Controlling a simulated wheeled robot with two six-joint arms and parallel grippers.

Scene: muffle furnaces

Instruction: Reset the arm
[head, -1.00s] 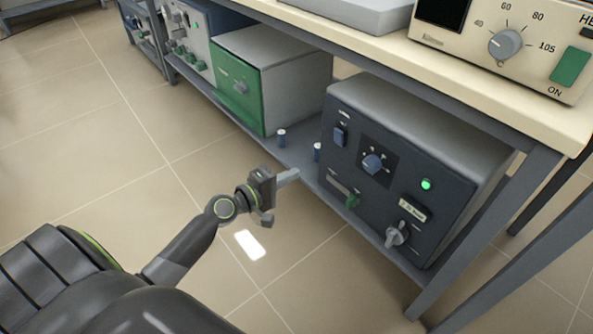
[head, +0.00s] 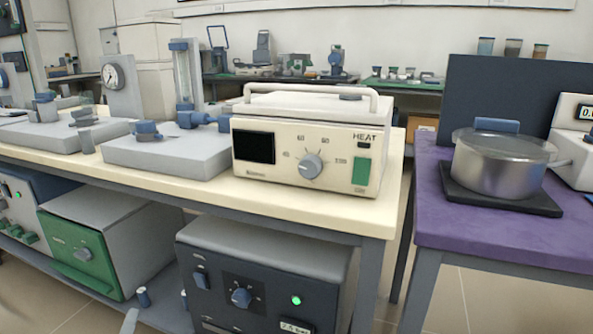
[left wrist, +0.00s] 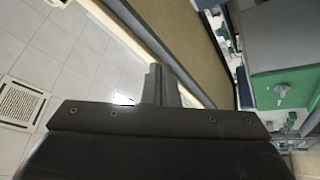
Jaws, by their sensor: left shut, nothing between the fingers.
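My left gripper (left wrist: 161,85) shows in the left wrist view with its fingers together and nothing between them. In the head view only a grey tip of the left gripper (head: 130,321) shows at the bottom edge, in front of the lower shelf. The rest of my left arm is out of the head view. My right gripper is in neither view.
A dark furnace (head: 265,270) with a lit green lamp and a green-fronted box (head: 85,255) stand on the lower shelf. Above, the bench carries a cream HEAT unit (head: 300,150). A purple table (head: 480,225) at right holds a metal pot (head: 497,165).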

